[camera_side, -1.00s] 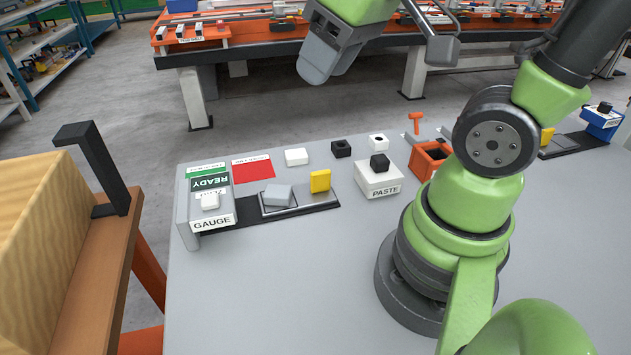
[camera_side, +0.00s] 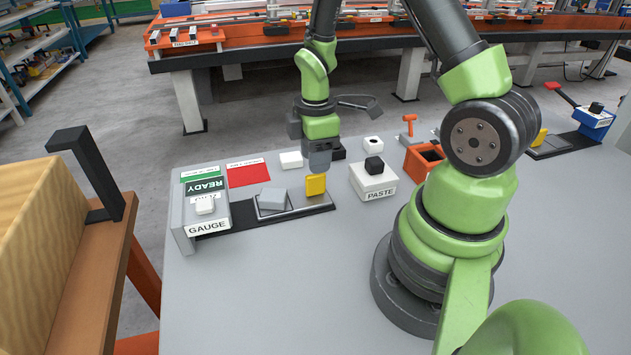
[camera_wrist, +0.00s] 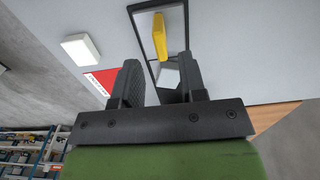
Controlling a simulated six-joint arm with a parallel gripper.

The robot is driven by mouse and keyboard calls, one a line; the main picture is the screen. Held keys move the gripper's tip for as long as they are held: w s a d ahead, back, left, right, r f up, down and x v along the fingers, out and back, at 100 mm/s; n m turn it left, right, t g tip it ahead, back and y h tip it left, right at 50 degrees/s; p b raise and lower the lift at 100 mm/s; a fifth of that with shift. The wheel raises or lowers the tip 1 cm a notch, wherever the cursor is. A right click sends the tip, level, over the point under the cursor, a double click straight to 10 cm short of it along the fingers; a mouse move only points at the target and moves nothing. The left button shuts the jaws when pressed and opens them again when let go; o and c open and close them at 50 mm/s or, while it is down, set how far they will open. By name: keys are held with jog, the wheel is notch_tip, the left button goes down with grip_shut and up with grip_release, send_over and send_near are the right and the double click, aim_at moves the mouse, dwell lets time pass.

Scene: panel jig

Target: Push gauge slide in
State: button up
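The gauge (camera_side: 207,222) is a grey-white box with a READY display at the left of the grey bench. A dark slide rail (camera_side: 292,211) runs right from it. On the rail are a grey block (camera_side: 273,199), nearer the gauge, and an upright yellow tab (camera_side: 316,185) to its right. My gripper (camera_side: 319,166) points down just behind and above the yellow tab in the side view; contact cannot be told. In the wrist view the fingers (camera_wrist: 158,75) are apart with nothing held. The yellow tab (camera_wrist: 160,38) shows beyond them, and the grey block (camera_wrist: 168,74) shows partly hidden by the right finger.
A white block (camera_side: 291,160) and red mat (camera_side: 248,173) lie behind the rail. The bench front is clear.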

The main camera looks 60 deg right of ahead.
aim_at(315, 194)
notch_tip(315, 194, down, 7)
jog(key=shift+r, duration=0.2)
grip_shut()
